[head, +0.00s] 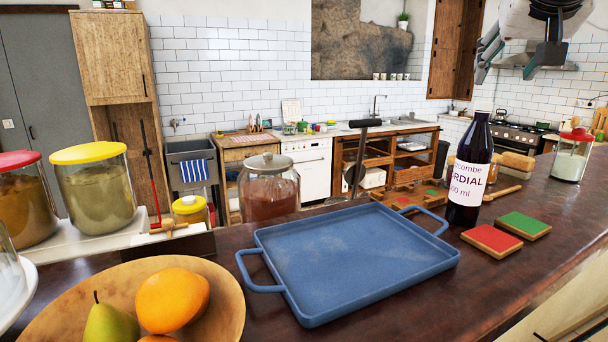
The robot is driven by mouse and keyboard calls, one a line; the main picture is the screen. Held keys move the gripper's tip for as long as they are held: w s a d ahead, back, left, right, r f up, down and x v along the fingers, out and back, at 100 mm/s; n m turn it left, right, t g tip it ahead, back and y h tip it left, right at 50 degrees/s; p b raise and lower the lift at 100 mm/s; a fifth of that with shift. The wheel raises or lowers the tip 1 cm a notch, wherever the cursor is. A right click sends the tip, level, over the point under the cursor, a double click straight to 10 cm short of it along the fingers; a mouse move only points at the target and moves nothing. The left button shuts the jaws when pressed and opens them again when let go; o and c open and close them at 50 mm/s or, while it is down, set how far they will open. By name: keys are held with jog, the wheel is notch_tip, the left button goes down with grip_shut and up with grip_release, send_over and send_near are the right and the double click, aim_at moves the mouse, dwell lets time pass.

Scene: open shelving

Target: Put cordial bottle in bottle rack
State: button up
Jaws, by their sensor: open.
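The cordial bottle (469,177) is dark with a white label and stands upright on the brown counter, just right of the blue tray. My gripper (512,66) shows at the top right, above and a little right of the bottle. Its fingers are apart, it is empty, and it is clear of the bottle. I cannot make out a bottle rack with certainty; a wooden slatted item (410,196) behind the tray is partly hidden by the tray and the bottle.
A blue tray (350,256) with handles lies mid-counter. Red (491,240) and green (523,225) coasters lie right of the bottle. A lidded glass jar (269,190) stands behind the tray, a wooden fruit bowl (75,300) front left, a red-lidded jar (572,156) far right. The right front counter is clear.

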aim_at(484, 102)
jog(key=p+x, duration=0.1)
jog(key=x, duration=1.2)
jog(key=shift+w+d+f, duration=0.15)
jog(key=shift+f, duration=0.1)
grip_shut()
jog(key=shift+r, duration=0.15)
